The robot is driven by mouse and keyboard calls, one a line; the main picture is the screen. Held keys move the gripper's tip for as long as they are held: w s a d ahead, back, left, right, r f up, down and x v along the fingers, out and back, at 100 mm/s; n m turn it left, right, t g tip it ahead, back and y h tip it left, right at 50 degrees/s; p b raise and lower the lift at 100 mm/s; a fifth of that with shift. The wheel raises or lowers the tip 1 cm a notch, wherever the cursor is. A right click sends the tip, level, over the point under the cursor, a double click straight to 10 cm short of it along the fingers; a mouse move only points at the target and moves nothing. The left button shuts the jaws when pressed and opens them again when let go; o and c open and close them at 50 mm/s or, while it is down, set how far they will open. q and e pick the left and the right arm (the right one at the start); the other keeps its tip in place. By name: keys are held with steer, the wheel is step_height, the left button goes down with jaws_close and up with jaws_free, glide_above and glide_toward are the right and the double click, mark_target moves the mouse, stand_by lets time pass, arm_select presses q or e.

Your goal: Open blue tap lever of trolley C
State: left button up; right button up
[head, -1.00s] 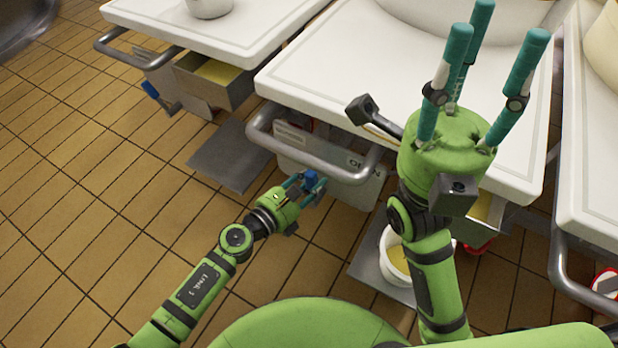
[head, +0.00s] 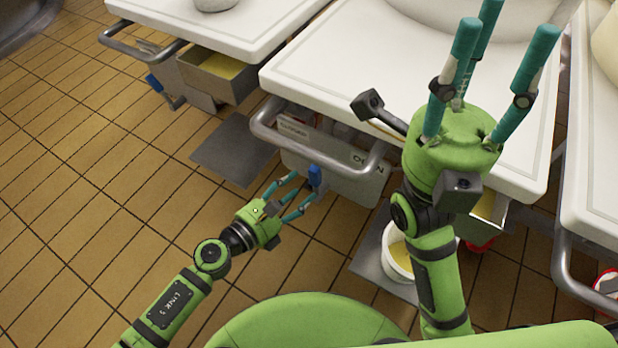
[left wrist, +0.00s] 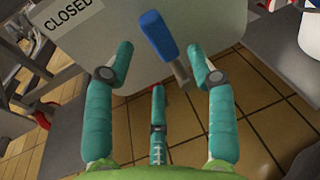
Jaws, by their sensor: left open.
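The blue tap lever (head: 314,176) sits at the front of the middle trolley (head: 330,75), below its tubular handle. No trolley letter is readable. In the left wrist view the lever (left wrist: 160,38) tilts up and left from its metal stem, near the fingertips. My left gripper (head: 301,192) is open just in front of the lever, its fingers spread, not closed on it. My right gripper (head: 492,60) is raised over the trolley top, fingers spread and empty.
A left trolley (head: 215,25) has another blue lever (head: 154,83) and an open box (head: 215,72). A white bucket (head: 398,262) with yellow contents stands on a grey plate below right. A right trolley (head: 600,150) stands close by. The tiled floor at left is clear.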

arm_select(q)
steer(key=v, duration=0.5)
steer(key=shift+s+a+r, duration=0.1)
steer(key=shift+s+a, duration=0.15)
